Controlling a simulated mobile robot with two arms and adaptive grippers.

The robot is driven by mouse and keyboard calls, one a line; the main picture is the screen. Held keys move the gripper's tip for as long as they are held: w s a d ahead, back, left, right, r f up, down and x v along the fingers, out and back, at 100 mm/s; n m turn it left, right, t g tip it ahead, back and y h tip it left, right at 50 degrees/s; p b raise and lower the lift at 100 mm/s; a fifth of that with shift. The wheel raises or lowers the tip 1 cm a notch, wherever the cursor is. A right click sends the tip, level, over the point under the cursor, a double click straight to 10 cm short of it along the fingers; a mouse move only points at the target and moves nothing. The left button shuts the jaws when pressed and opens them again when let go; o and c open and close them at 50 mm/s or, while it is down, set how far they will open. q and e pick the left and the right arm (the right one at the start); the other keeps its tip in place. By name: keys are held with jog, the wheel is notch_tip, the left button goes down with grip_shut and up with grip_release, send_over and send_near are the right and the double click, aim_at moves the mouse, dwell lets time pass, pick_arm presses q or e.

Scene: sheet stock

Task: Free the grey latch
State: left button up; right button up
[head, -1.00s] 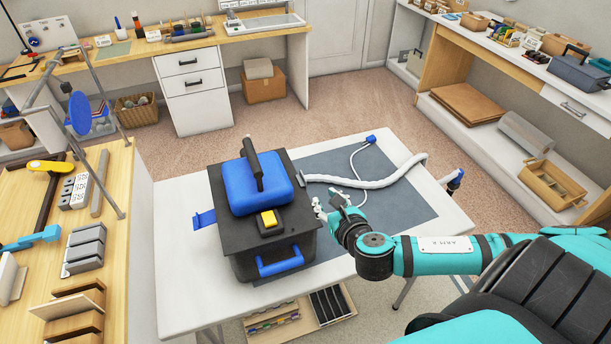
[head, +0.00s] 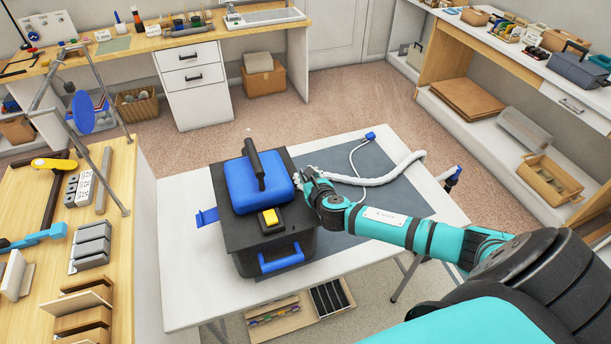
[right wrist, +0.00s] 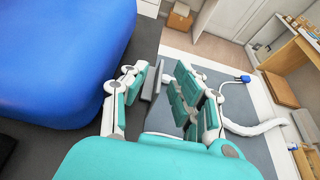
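A black case (head: 232,230) with a blue padded top (head: 258,186) stands on the white table. It has a yellow button-like piece (head: 269,217) on top, a blue front handle (head: 281,258) and a blue side tab (head: 206,217). My right gripper (head: 307,178) is at the case's right side and covers the grey latch there in the head view. In the right wrist view the upright grey latch (right wrist: 150,84) shows between the open fingers of the gripper (right wrist: 160,80), close to the left finger, with a gap to the right one. My left gripper is not in view.
A white hose (head: 395,173) and a thin cable with a blue plug (head: 370,136) lie right of the case. A grey mat (head: 405,205) lies beneath them. A wooden bench (head: 115,240) with tools stands at the left.

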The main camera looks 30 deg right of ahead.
jog(key=shift+c, duration=0.3)
grip_shut()
